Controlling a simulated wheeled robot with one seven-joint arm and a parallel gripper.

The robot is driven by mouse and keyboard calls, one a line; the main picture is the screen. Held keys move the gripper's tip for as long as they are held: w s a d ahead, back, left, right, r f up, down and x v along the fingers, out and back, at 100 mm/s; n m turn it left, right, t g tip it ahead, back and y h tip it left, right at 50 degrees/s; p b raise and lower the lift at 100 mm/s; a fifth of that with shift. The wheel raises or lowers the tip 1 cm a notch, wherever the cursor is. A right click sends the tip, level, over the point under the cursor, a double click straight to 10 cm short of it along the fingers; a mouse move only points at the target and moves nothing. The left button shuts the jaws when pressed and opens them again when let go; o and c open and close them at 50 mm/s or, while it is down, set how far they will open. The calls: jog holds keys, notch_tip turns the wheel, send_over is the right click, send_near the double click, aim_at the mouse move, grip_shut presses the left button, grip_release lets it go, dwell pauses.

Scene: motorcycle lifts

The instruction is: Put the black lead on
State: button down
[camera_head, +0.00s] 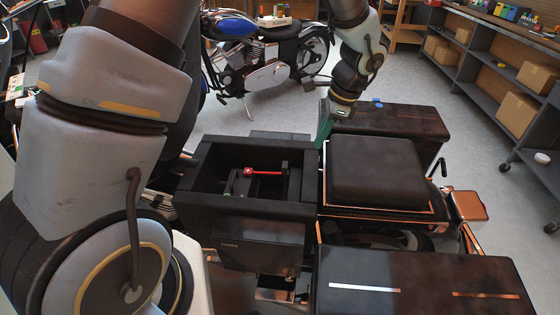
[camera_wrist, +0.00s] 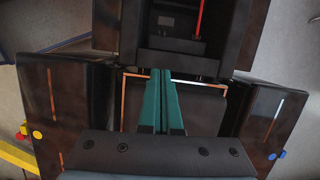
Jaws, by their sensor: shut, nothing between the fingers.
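An open black battery box (camera_head: 250,240) sits on the motorcycle in front of the seat (camera_head: 375,172). A dark battery (camera_head: 262,188) is inside it. A red lead (camera_head: 265,171) lies across the battery; it also shows at the top of the wrist view (camera_wrist: 200,17). I cannot pick out the black lead against the dark box. My gripper (camera_head: 320,145) has green fingers and is at the right rear of the box, beside the seat. In the wrist view its fingers (camera_wrist: 162,72) are together and empty, pointing toward the box (camera_wrist: 128,30).
Dark panniers (camera_head: 385,120) (camera_head: 425,280) flank the seat. Another motorcycle (camera_head: 265,50) with a blue tank stands behind. Shelves with cardboard boxes (camera_head: 495,90) line the right wall.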

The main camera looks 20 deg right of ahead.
jog(key=shift+m, duration=0.3)
jog(key=x, duration=0.3)
jog(key=p+x, duration=0.1)
jog(key=x, duration=0.5)
jog(key=shift+s+d+f+p, duration=0.15)
jog(key=shift+d+f+p, duration=0.2)
jog(key=shift+f, duration=0.15)
jog(key=shift+w+a+p, duration=0.2)
jog(key=shift+w+a, duration=0.1)
jog(key=shift+a, duration=0.3)
jog(key=shift+w+a+p, duration=0.25)
jog(key=shift+w+a, duration=0.1)
jog(key=shift+a, duration=0.3)
jog(key=shift+w+a+p, duration=0.2)
jog(key=shift+w+a, duration=0.1)
jog(key=shift+a, duration=0.3)
jog(key=shift+w+a, duration=0.1)
